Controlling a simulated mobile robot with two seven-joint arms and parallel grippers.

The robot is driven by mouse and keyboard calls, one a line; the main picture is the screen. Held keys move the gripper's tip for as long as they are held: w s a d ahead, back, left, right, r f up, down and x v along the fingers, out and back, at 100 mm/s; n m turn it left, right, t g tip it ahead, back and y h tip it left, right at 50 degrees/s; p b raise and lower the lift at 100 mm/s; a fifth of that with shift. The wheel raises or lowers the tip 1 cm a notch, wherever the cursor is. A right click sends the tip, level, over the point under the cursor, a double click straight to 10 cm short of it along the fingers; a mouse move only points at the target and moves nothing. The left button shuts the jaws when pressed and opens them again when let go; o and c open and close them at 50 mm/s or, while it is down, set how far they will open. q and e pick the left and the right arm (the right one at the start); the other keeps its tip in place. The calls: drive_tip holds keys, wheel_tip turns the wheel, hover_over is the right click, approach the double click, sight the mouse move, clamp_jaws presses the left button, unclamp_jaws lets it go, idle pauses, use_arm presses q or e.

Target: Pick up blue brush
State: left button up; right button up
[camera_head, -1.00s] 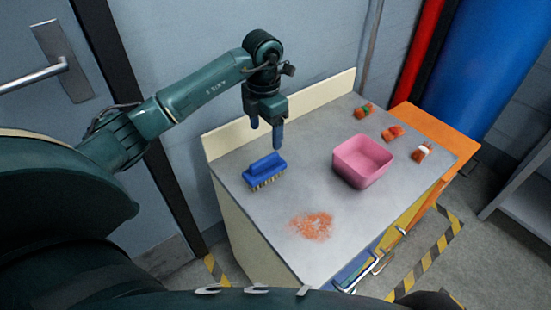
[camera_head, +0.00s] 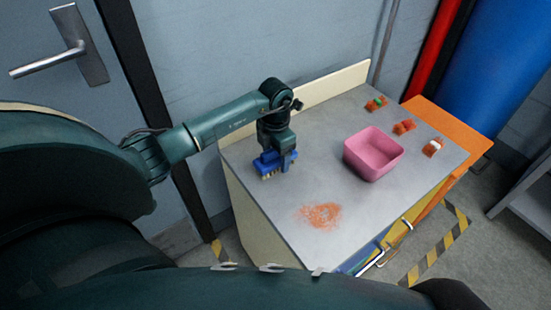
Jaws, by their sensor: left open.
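The blue brush (camera_head: 267,171) lies on the grey worktop (camera_head: 310,180) near its left edge, with its pale bristles down. My left gripper (camera_head: 275,160) points straight down over the brush. Its fingers are open and reach down at the brush's handle, and one dark blue finger shows on the right side. The gripper covers much of the brush's top, so I cannot tell whether the fingers touch it. My right gripper does not show.
A pink bin (camera_head: 373,154) stands on the worktop to the right. An orange-red powder patch (camera_head: 320,215) lies in front. Several small orange items, one of them with a white part (camera_head: 432,147), sit along the right back. A raised cream edge (camera_head: 330,90) runs behind.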

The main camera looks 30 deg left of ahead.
use_arm(q)
drive_tip(key=shift+c, duration=0.3)
drive_tip(key=c, duration=1.1)
drive_tip(key=shift+r, duration=0.1)
wheel_tip(320, 180, up, 10)
drive_tip(key=shift+f, duration=0.1)
drive_tip(key=o, duration=0.5)
drive_tip(key=shift+c, duration=1.5)
